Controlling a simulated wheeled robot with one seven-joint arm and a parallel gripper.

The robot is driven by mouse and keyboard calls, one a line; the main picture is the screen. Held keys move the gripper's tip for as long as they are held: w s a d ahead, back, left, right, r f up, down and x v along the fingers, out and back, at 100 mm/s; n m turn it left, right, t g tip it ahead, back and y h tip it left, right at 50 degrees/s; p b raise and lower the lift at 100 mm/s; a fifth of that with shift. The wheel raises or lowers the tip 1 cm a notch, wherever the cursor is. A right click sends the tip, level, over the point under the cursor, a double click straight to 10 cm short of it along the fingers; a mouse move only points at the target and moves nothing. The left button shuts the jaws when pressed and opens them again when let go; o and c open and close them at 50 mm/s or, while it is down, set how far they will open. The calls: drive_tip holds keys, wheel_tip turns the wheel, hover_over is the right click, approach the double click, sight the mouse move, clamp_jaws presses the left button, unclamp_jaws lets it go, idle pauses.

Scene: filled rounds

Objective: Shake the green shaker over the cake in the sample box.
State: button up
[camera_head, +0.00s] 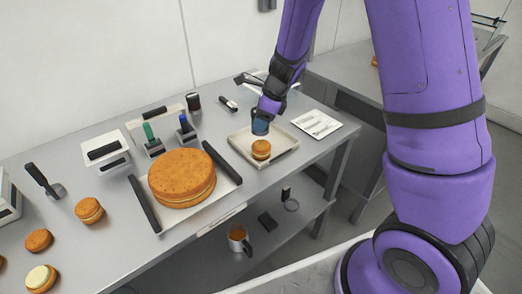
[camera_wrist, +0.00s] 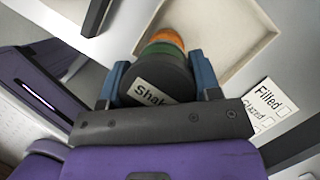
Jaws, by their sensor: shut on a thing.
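The sample box is a shallow beige tray (camera_head: 236,136) near the right end of the table; its floor and rim also show in the wrist view (camera_wrist: 222,40). A small round golden cake (camera_head: 261,151) sits in it; part of an orange-brown cake shows past the shaker in the wrist view (camera_wrist: 165,35). My gripper (camera_head: 261,127) is just above the cake. In the wrist view its blue fingers (camera_wrist: 160,80) are shut on the green shaker (camera_wrist: 165,62), which has a dark labelled end towards me and a green band towards the cake. The shaker's exact tilt is unclear.
A large cake (camera_head: 181,178) stands on a tray left of the box. Holders with green (camera_head: 149,133) and blue (camera_head: 184,123) handled items stand behind it. A printed card (camera_head: 317,123) lies right of the box. Small cakes (camera_head: 89,210) lie at the left.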

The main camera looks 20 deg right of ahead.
drive_tip(key=shift+a, duration=0.35)
drive_tip(key=shift+d, duration=0.95)
idle(0.9)
drive_tip(key=shift+r, duration=2.55)
drive_tip(key=shift+a, duration=0.1)
